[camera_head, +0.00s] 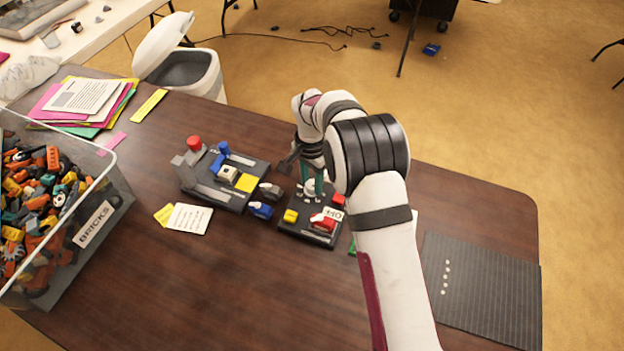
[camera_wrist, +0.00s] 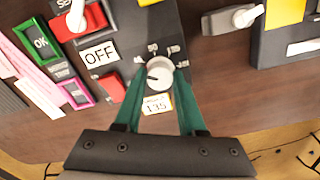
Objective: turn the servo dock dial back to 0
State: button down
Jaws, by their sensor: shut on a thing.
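The servo dock dial (camera_wrist: 160,72) is a round white knob on a dark panel (camera_wrist: 125,20), with printed numbers around its far side. A small dark mark on the knob points to the left in the wrist view. A yellow-edged card reading 135 (camera_wrist: 157,105) lies just on the near side of the dial. My gripper (camera_wrist: 161,77) has its teal fingers on both sides of the dial and is shut on it. In the head view my gripper (camera_head: 313,183) reaches down to the far end of the dock panel (camera_head: 300,230); my arm partly covers the dial there.
The panel also has an OFF card (camera_wrist: 99,54), a red rocker switch (camera_wrist: 80,22) and a red block (camera_wrist: 111,88). A second dark panel (camera_head: 225,190) stands to the left. A brick bin (camera_head: 118,190) is at far left and a ribbed mat (camera_head: 490,290) at right.

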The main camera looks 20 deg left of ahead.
aim_at(311, 184)
jog(key=shift+n, duration=3)
jog(key=c, duration=0.5)
grip_release()
notch_tip(311, 184, up, 16)
jog(key=shift+a, duration=0.15)
jog(key=shift+f, duration=0.1)
